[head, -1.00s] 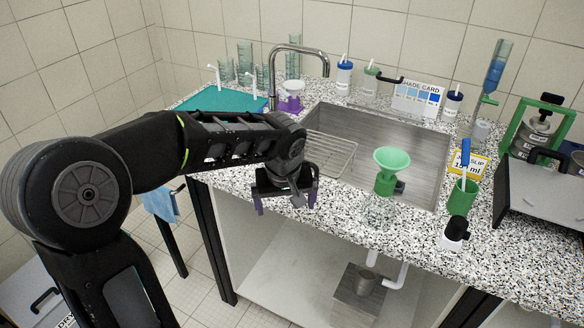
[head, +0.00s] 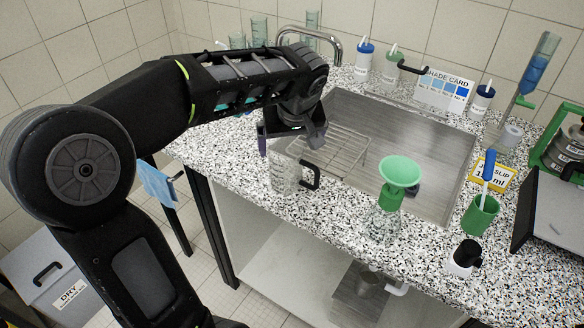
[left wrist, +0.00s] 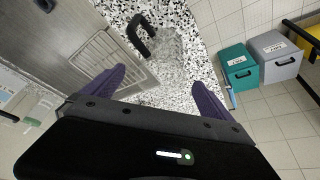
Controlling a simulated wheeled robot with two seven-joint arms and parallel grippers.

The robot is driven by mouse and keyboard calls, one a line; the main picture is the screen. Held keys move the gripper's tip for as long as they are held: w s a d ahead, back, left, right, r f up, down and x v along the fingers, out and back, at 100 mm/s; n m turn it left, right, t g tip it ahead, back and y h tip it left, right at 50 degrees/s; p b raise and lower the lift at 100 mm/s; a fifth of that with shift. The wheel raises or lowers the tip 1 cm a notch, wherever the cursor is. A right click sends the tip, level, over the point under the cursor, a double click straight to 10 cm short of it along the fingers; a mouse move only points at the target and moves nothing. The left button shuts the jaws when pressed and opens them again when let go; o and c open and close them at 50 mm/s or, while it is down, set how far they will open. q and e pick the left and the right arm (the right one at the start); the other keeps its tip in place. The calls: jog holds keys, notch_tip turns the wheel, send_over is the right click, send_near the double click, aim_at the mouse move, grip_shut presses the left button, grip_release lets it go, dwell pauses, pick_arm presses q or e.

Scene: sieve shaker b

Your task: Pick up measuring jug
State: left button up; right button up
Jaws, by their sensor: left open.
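The measuring jug (head: 284,172) is clear with dark markings and a black handle on its right side. It stands on the speckled counter in front of the sink's left end. In the left wrist view the jug (left wrist: 168,62) lies beyond and between the fingertips, its black handle (left wrist: 140,36) up and to the left. My left gripper (head: 291,145) is open and empty, just above and behind the jug in the head view. Its purple fingers (left wrist: 160,93) are spread apart. I cannot tell whether they touch the jug. My right gripper is not in view.
A clear flask with a green funnel (head: 401,171) stands on the counter to the right of the jug. A wire rack (head: 335,150) lies at the sink's (head: 425,150) left end. A green cup (head: 481,216) and a black-topped bottle (head: 464,257) are farther right.

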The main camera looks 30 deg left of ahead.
aim_at(285, 158)
pick_arm(q)
jog(key=x, duration=0.2)
jog(key=shift+w+f, duration=0.15)
jog(key=shift+f, duration=0.2)
jog(key=x, duration=0.1)
jog(key=p+x, duration=0.1)
jog(key=x, duration=0.1)
jog(key=p+x, duration=0.1)
jog(key=shift+a+f, duration=0.35)
jog(key=shift+a, duration=0.05)
jog(key=shift+f, duration=0.2)
jog(key=shift+c, duration=0.3)
